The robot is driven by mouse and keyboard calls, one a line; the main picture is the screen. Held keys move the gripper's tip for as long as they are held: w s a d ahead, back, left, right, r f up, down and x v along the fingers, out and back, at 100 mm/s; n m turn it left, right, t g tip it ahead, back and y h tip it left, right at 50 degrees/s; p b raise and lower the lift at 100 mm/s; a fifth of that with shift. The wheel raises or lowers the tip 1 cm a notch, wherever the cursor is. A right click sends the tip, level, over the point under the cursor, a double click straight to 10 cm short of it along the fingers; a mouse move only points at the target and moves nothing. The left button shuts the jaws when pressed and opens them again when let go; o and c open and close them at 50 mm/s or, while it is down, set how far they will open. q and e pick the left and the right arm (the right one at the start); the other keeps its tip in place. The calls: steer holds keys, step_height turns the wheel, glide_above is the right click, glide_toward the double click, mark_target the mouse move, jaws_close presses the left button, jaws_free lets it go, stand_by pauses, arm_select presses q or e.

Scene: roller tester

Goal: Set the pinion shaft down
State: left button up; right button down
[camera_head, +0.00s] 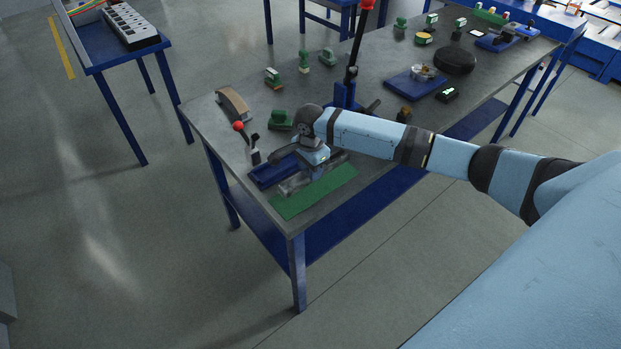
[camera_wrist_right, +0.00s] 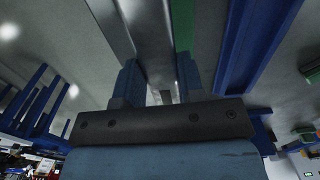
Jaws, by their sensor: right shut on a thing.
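My right gripper (camera_head: 312,166) points down over the near left part of the bench, beside a blue fixture block and above a grey metal piece. In the right wrist view its two fingers (camera_wrist_right: 160,82) are shut on the pinion shaft. Only a small grey bit of the shaft (camera_wrist_right: 166,97) seems to show between them; the rest is hidden. A long grey metal bar (camera_head: 296,184) lies beneath the gripper, next to a green mat (camera_head: 318,192); it fills the upper middle of the right wrist view (camera_wrist_right: 145,30). I cannot tell whether the shaft touches it. My left gripper is not in view.
The blue fixture (camera_head: 268,174) has a red-knobbed lever (camera_head: 239,127) close by. A blue press with a tall lever (camera_head: 346,92), green blocks (camera_head: 280,120) and a curved tan piece (camera_head: 233,104) stand on the grey bench (camera_head: 200,108). The green mat is mostly bare.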

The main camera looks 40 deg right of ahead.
step_height(320, 180, down, 4)
steer(key=shift+f, duration=0.1)
stand_by(0.4)
steer(key=c, duration=0.7)
jaws_free()
steer(key=shift+f, duration=0.1)
steer(key=shift+c, duration=0.2)
